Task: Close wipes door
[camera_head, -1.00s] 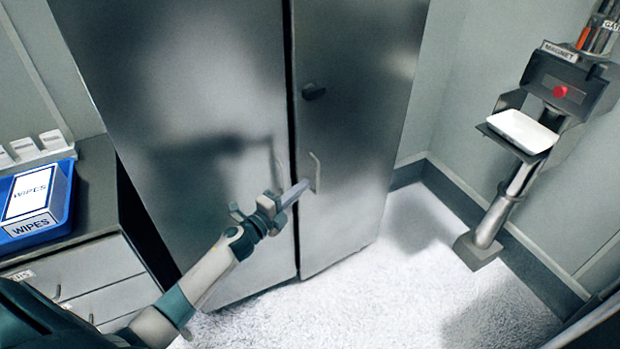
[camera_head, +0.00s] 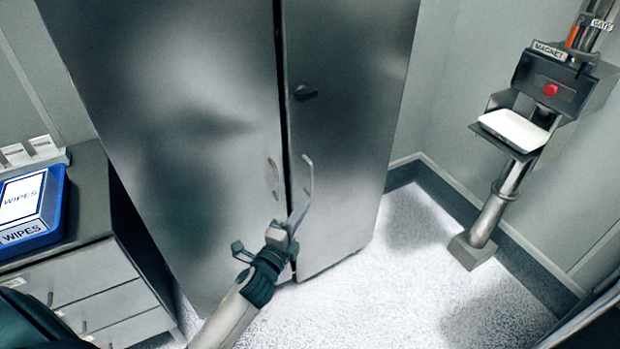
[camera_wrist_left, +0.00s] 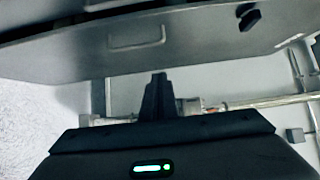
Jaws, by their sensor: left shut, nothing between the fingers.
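A tall grey metal cabinet has two doors, a left door (camera_head: 170,130) and a right door (camera_head: 350,100), each with a bar handle. A narrow dark gap runs between them. In the left wrist view, the closed fingers (camera_wrist_left: 158,95) point towards a door with a handle (camera_wrist_left: 137,38) and black knob (camera_wrist_left: 249,17). My right gripper is not in view.
A blue tray (camera_head: 62,200) with a wipes box (camera_head: 22,200) stands on a drawer unit (camera_head: 85,280) at left. A magnet station with a white tray (camera_head: 515,130) stands on a pipe at right. The pale floor (camera_head: 400,290) before the cabinet is clear.

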